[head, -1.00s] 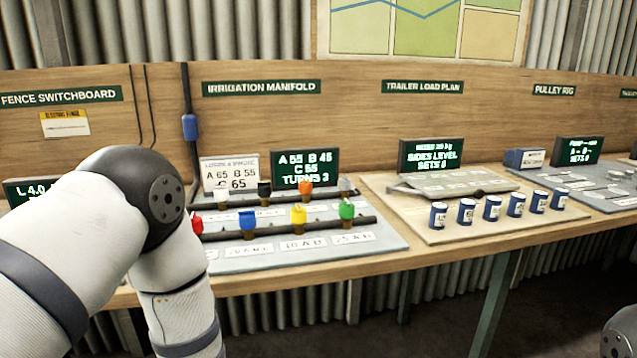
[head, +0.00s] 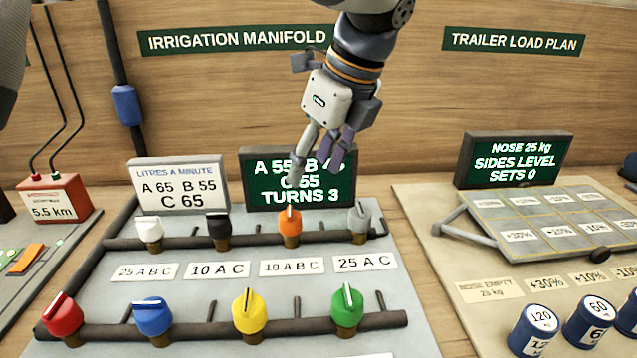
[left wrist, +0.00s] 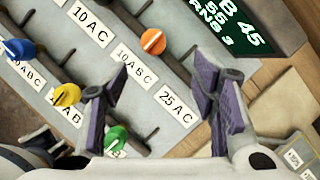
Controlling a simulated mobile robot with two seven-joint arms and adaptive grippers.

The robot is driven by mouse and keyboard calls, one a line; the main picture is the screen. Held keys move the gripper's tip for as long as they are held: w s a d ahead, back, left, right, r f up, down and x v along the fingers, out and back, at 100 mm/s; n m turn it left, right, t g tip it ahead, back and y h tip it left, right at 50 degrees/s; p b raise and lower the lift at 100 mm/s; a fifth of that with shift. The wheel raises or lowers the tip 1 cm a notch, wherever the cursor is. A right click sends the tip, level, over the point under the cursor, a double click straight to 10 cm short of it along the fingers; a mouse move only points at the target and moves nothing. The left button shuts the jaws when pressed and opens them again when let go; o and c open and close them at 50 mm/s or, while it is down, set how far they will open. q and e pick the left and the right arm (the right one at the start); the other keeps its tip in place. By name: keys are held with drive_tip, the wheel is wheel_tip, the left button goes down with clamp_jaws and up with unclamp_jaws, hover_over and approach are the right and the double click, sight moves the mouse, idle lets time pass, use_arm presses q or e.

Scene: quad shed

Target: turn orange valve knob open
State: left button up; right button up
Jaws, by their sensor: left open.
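The orange valve knob (head: 290,222) stands on the rear pipe of the irrigation manifold, third from the left, with a pale line on its top. My left gripper (head: 318,168) hangs above and slightly behind it, fingers pointing down, open and empty, apart from the knob. In the left wrist view the orange knob (left wrist: 153,41) lies above and between the spread fingers (left wrist: 168,105), with its line slanting. The screen (head: 255,180) behind is partly covered by my gripper; it reads A 55 and TURNS 3. My right gripper is not in view.
White (head: 149,230), black (head: 219,226) and grey (head: 359,220) knobs share the rear pipe. Red (head: 62,315), blue (head: 153,317), yellow (head: 249,312) and green (head: 346,306) knobs stand in front. A card (head: 180,186) reads A 65 B 55 C 65.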

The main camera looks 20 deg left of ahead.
sight(292, 214)
use_arm(q)
drive_tip(key=x, duration=0.7)
drive_tip(key=s+x, duration=0.1)
drive_tip(key=x, duration=0.3)
drive_tip(key=shift+a+f, duration=0.2)
drive_tip(key=shift+f, duration=0.05)
drive_tip(key=c, duration=1.1)
